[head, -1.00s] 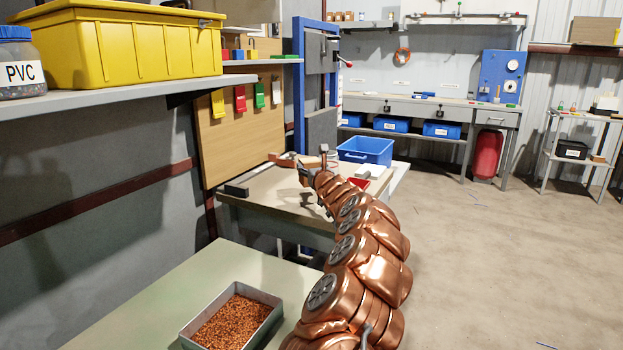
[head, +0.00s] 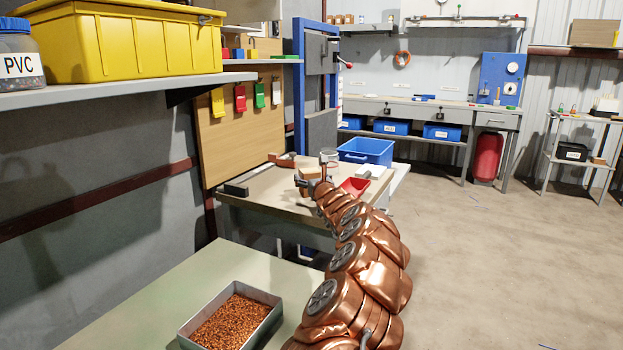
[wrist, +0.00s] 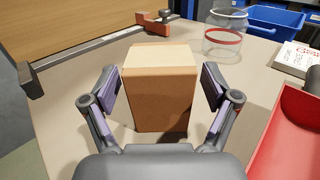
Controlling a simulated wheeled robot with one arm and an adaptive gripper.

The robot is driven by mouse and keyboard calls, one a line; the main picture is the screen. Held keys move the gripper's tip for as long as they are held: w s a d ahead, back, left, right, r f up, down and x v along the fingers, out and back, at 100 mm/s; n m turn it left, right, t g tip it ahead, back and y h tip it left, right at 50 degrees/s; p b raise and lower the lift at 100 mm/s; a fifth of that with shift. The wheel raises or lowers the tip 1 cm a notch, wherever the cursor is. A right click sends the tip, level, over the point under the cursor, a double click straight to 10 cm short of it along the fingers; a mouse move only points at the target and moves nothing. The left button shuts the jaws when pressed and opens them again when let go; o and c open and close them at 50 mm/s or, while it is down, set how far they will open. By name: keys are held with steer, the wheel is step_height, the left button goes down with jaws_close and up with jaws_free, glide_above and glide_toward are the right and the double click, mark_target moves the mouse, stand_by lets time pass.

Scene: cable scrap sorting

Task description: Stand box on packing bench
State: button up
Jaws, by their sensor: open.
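A brown cardboard box (wrist: 162,98) stands upright on the packing bench (wrist: 70,100) in the wrist view. Its lighter top face is toward me. My gripper (wrist: 159,78) is open, with one finger on each side of the box. A gap shows between each finger and the box's sides. In the head view the box (head: 309,173) is small and partly hidden by my gripper and arm, on the bench (head: 260,193) beyond the near table. The box's lower edge shows on the bench top in the wrist view.
A clear jar (wrist: 224,32) with a red band stands behind the box. A red tray (wrist: 298,125) lies at right, near a white labelled block (wrist: 296,58). A blue bin (head: 366,151) is behind. A dark block (head: 236,190) sits at the bench's left edge.

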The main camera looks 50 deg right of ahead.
steer(key=shift+r, duration=0.2)
steer(key=shift+v, duration=1.55)
steer(key=shift+s+a+b, duration=0.15)
steer(key=shift+s+b, duration=0.35)
steer(key=shift+s, duration=0.05)
steer(key=shift+b+v, duration=0.4)
steer(key=shift+v, duration=0.45)
steer(key=shift+s+a+f+b, duration=0.2)
steer(key=shift+s+a+b, duration=0.1)
steer(key=shift+s+b, duration=0.35)
steer(key=shift+b+v, duration=0.9)
steer(key=shift+b, duration=0.25)
steer(key=shift+s+a+r, duration=0.1)
steer(key=shift+s+a, duration=0.15)
steer(key=shift+s, duration=0.05)
steer(key=shift+b+v, duration=0.65)
steer(key=shift+v, duration=0.4)
